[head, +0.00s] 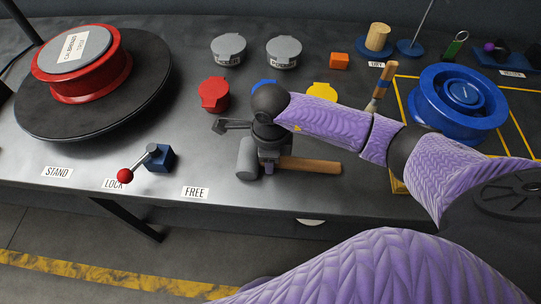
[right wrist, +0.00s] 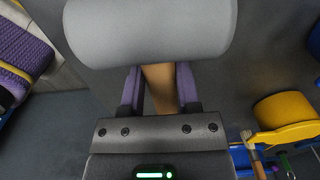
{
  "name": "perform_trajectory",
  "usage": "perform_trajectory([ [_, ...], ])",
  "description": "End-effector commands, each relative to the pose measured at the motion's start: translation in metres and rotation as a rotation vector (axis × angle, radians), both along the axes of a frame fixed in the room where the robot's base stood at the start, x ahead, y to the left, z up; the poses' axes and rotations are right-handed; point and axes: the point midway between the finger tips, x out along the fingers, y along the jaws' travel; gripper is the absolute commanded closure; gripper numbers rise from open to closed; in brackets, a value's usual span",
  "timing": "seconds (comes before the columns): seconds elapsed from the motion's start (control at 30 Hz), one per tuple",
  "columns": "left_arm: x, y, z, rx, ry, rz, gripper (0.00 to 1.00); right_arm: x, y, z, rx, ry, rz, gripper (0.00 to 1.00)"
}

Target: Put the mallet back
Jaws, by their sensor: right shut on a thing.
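The mallet has a grey cylindrical head (head: 248,158) and a wooden handle (head: 312,166). It lies sideways near the front of the dark bench in the head view, the handle pointing right. My right gripper (head: 268,168) is shut on the handle close to the head. The right wrist view shows the grey head (right wrist: 150,30) across the top and the handle (right wrist: 158,88) between the two purple fingers. I cannot tell how far the mallet is above the bench. My left gripper is not in view.
A red wheel (head: 75,93) sits on a round black stand at left. A red-knobbed lever (head: 125,176) stands near the front edge. Lidded red (head: 214,95) and yellow (head: 321,92) cups are behind my gripper. A blue wheel (head: 430,115) and a wooden-handled brush (head: 381,84) are at right.

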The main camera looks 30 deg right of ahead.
Motion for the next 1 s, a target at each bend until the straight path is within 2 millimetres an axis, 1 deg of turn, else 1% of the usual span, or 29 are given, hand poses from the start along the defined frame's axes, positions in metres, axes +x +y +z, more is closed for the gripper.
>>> perform_trajectory([
  [0.07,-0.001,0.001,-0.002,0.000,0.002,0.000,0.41,0.000,0.000,-0.002,0.000,0.000,0.000,1.00],
  [0.1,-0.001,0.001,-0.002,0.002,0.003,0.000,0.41,0.000,0.000,-0.002,0.000,0.000,0.000,0.53],
  [0.17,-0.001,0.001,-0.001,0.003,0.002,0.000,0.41,0.000,0.000,-0.001,0.000,0.000,0.000,0.40],
  [0.2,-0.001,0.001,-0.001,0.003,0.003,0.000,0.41,0.000,0.000,-0.001,0.000,0.000,0.000,0.32],
  [0.23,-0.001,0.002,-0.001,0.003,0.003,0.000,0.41,0.000,0.000,-0.001,0.000,0.000,0.000,0.25],
  [0.27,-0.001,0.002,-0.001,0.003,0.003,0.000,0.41,0.000,0.000,-0.001,0.000,0.000,0.000,0.24],
  [0.47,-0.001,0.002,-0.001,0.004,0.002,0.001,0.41,0.000,0.000,-0.001,0.000,0.000,0.000,0.24],
  [0.57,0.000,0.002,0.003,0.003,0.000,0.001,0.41,0.000,0.000,0.005,0.000,-0.001,0.000,0.24],
  [0.67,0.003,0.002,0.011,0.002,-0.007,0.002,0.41,0.001,0.000,0.027,0.000,-0.006,0.000,0.24],
  [0.8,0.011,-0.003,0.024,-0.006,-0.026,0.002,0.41,0.001,-0.001,0.070,0.000,-0.007,0.000,0.24],
  [0.9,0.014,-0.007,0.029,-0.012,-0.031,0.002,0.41,0.001,0.000,0.094,0.000,-0.006,0.000,0.24],
  [1.0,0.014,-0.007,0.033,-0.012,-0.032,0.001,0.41,0.000,0.000,0.111,0.001,-0.003,0.001,0.24],
])
